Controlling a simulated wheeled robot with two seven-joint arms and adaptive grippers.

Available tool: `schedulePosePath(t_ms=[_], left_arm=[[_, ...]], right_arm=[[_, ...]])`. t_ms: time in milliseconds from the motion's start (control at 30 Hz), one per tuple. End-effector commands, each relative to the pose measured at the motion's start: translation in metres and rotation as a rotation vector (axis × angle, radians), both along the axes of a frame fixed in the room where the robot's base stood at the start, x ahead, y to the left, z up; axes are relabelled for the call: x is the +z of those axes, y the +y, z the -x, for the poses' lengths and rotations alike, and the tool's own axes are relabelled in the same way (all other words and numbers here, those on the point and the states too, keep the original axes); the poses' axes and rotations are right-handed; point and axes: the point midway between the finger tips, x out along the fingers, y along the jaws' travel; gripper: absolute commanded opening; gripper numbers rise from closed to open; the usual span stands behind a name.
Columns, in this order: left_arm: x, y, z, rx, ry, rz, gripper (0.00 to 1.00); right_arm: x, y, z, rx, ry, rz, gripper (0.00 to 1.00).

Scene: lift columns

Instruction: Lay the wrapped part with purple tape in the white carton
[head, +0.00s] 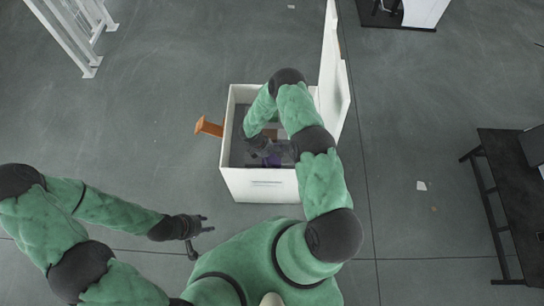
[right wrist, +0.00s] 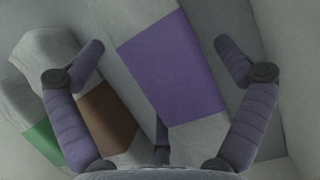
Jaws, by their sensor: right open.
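The wrapped part with purple tape (right wrist: 174,68) is a pale wrapped bundle lying at a slant between the fingers of my right gripper (right wrist: 160,46). The fingers are open, with a gap on either side of it. In the head view a bit of purple (head: 273,160) shows inside the white carton (head: 262,188), under my right arm, which reaches down into the carton and hides much of the inside. The part's ends are cut off or hidden. My left gripper (head: 204,234) is open and empty above the floor, left of and nearer than the carton.
Wrapped parts with brown tape (right wrist: 106,118) and green tape (right wrist: 43,141) lie left of the purple one. The carton's white lid (head: 333,75) stands open on its right. An orange piece (head: 209,127) sticks out at its left. A dark table (head: 498,190) stands far right.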

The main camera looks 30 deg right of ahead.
Motion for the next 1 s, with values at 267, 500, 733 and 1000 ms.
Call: schedulePosePath(t_ms=[267, 500, 733, 1000], left_arm=[[0.024, 0.000, 0.000, 0.000, 0.000, 0.000, 0.40], [0.042, 0.000, 0.000, 0.000, 0.000, 0.000, 0.40], [0.049, 0.000, 0.000, 0.000, 0.000, 0.000, 0.40], [0.050, 0.000, 0.000, 0.000, 0.000, 0.000, 0.40]], right_arm=[[0.047, 0.015, -0.011, 0.002, -0.004, 0.001, 1.00], [0.088, 0.030, -0.020, 0.001, -0.003, 0.001, 1.00], [0.108, 0.038, -0.024, 0.002, -0.002, 0.000, 1.00], [0.110, 0.039, -0.025, 0.000, -0.001, 0.000, 1.00]])
